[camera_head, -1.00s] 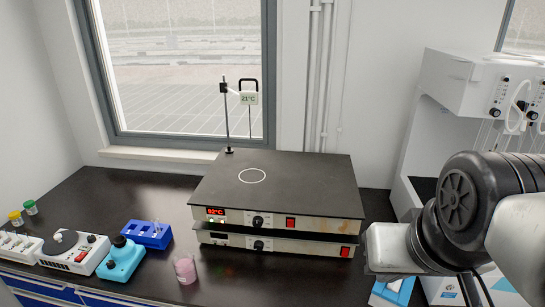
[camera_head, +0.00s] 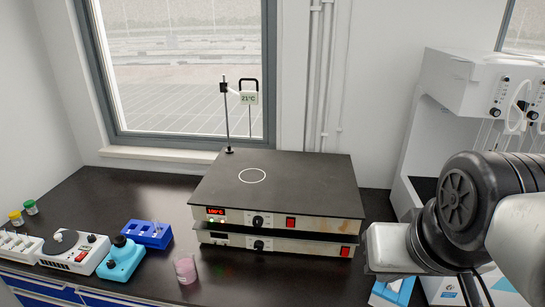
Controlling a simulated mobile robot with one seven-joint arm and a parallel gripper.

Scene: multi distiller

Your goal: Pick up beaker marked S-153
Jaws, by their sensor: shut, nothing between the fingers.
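A small clear beaker with pink contents (camera_head: 185,269) stands upright on the black bench, left of the hot plates and near the front edge. Its marking is too small to read, so I cannot tell whether it is S-153. My arm is at the right side of the view, well apart from the beaker. Its white end part is beside the right end of the hot plates. No gripper fingers show.
Two stacked hot plates (camera_head: 285,185) stand mid-bench, with a thermometer stand (camera_head: 248,98) behind. A blue rack (camera_head: 147,234), a turquoise device (camera_head: 121,260) and a white stirrer (camera_head: 74,251) are left of the beaker. Bare bench (camera_head: 110,200) lies behind them.

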